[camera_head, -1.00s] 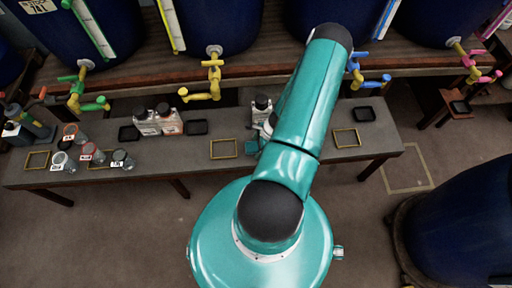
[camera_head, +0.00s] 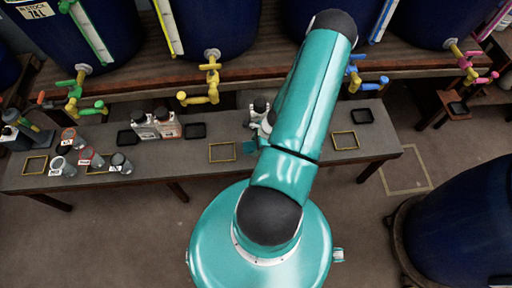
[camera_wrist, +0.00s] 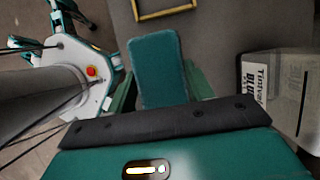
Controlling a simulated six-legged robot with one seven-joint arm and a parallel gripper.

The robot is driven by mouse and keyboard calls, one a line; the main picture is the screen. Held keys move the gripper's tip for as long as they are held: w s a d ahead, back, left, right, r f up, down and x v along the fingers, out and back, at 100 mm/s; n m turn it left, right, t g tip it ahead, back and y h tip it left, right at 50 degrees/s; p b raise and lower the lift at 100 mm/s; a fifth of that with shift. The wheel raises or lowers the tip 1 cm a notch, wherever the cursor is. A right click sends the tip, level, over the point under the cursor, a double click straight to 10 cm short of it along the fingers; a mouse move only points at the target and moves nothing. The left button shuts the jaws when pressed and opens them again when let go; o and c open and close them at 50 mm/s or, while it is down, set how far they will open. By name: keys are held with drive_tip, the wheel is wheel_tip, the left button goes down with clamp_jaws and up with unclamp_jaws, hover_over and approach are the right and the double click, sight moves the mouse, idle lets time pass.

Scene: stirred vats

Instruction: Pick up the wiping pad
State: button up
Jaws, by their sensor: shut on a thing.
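The wiping pad (camera_wrist: 160,65) is a teal rounded block in the middle of the wrist view, standing out from between the fingers. My gripper (camera_wrist: 163,88) is shut on it, with a green finger on each side. The pad's near end is hidden by the gripper's dark front edge. In the head view a small teal patch (camera_head: 249,147) shows beside my arm, over the bench; I cannot tell whether it is pad or gripper. My arm hides most of the gripper there. The gap between pad and bench cannot be judged.
A labelled container (camera_wrist: 275,90) stands close on the right in the wrist view. The grey bench (camera_head: 210,176) also carries a yellow frame (camera_head: 222,152), jars (camera_head: 90,158), bottles (camera_head: 143,126) and dark trays (camera_head: 196,131). Valves (camera_head: 211,85) project from vats behind it.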

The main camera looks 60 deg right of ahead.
drive_tip(key=s+a+r, duration=0.5)
drive_tip(key=a+r, duration=0.3)
drive_tip(key=a, duration=0.3)
drive_tip(key=shift+s+a+r, duration=0.3)
drive_tip(key=shift+a, duration=0.1)
drive_tip(key=o, duration=0.4)
drive_tip(key=shift+c, duration=1.3)
drive_tip(key=shift+d+f, duration=0.1)
